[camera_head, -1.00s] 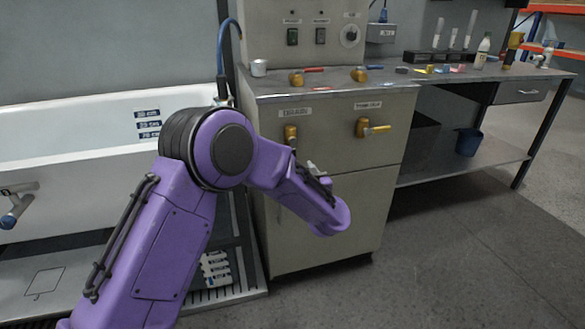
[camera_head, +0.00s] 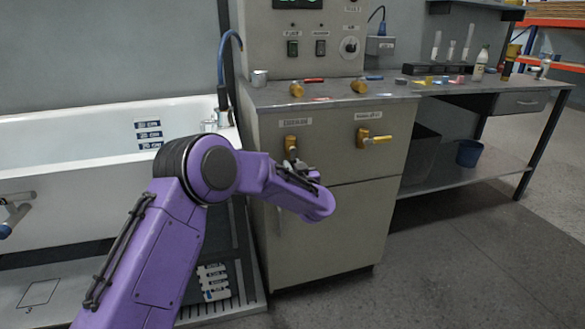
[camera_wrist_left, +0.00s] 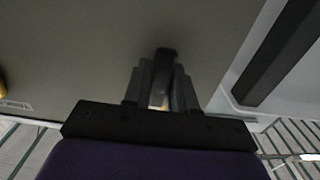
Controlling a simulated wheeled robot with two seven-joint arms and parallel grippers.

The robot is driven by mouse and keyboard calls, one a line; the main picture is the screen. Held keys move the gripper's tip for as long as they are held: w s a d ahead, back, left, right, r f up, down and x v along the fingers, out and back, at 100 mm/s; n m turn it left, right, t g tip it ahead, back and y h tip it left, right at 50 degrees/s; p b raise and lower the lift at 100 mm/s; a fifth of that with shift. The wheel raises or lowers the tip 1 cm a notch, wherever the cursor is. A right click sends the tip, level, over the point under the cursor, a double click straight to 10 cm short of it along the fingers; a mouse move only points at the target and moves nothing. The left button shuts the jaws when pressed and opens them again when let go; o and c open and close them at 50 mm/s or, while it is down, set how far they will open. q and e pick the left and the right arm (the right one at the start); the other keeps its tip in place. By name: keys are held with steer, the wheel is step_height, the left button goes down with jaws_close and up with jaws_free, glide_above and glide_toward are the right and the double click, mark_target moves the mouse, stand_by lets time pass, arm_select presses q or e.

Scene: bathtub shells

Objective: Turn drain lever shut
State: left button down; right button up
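The drain valve (camera_head: 291,143) is a brass fitting under a label on the grey cabinet's front. Its lever hangs down and is mostly hidden by my arm in the head view. My left gripper (camera_head: 308,175) is just below and right of the valve, against the cabinet front. In the left wrist view, the left gripper (camera_wrist_left: 161,85) has its fingers on either side of a dark, upright piece with a yellowish lower end, likely the lever. I cannot tell if the fingers press on it. My right gripper is out of view.
A second brass valve (camera_head: 366,138) with a yellow lever pointing right sits to the right on the cabinet (camera_head: 345,225). The white bathtub (camera_head: 70,160) stands at the left. A workbench (camera_head: 500,82) with bottles is at the right. The floor in front is clear.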

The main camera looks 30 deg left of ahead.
arm_select(q)
steer(key=shift+w+d, duration=0.1)
steer(key=w+n, duration=0.1)
steer(key=n, duration=0.2)
steer(key=w+d+r+n+p, duration=0.1)
steer(key=n, duration=0.2)
steer(key=d+n+p, duration=0.1)
steer(key=n, duration=0.2)
steer(key=shift+w+d+r, duration=0.2)
steer(key=shift+w+r, duration=0.1)
steer(key=shift+w, duration=0.1)
steer(key=n, duration=0.1)
steer(key=r+n, duration=0.1)
steer(key=n, duration=0.2)
steer(key=shift+w+d+r+n, duration=0.3)
steer(key=shift+w+d+r, duration=0.05)
steer(key=shift+w+d, duration=0.05)
steer(key=shift+w+d+r+n+b, duration=0.1)
steer(key=shift+r+n+b, duration=0.35)
steer(key=shift+n, duration=0.6)
steer(key=shift+w+r+n+b, duration=0.1)
steer(key=shift+r+n+b, duration=0.15)
steer(key=shift+r+n, duration=0.55)
steer(key=shift+f+n, duration=0.2)
steer(key=shift+n, duration=0.15)
steer(key=c, duration=1)
jaws_free()
